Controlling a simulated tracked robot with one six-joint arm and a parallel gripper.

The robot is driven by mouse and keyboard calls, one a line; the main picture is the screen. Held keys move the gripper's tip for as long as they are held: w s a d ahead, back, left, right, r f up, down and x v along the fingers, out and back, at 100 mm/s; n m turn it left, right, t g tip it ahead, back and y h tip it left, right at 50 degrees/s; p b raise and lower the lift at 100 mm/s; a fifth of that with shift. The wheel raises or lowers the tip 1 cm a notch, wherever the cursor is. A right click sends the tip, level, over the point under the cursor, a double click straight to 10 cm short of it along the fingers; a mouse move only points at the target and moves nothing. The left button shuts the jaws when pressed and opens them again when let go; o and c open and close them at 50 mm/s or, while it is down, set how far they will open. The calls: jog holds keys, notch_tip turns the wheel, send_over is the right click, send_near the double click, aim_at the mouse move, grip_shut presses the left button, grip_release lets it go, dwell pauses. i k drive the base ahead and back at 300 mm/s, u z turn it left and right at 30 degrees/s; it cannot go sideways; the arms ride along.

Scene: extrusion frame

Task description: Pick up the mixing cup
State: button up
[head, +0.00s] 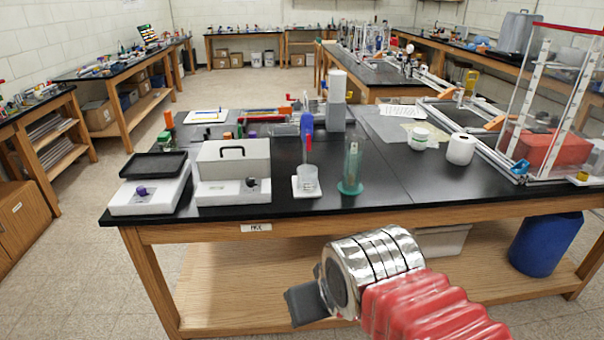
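A small clear cup (307,180), which looks like the mixing cup, stands upright on a white square base (298,191) near the front edge of the black-topped table (415,188). A red and blue stick-like item (307,135) rises at the cup, in it or just behind it; I cannot tell which. My arm, with red bellows and silver rings, comes in from the lower right. My gripper (306,303) shows only as a dark grey piece at the arm's end, below and in front of the table edge, apart from the cup. Its fingers cannot be made out.
A green-based clear cylinder (351,170) stands just right of the cup.

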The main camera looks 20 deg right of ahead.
aim_at(307, 175)
jog(key=i, duration=1.5)
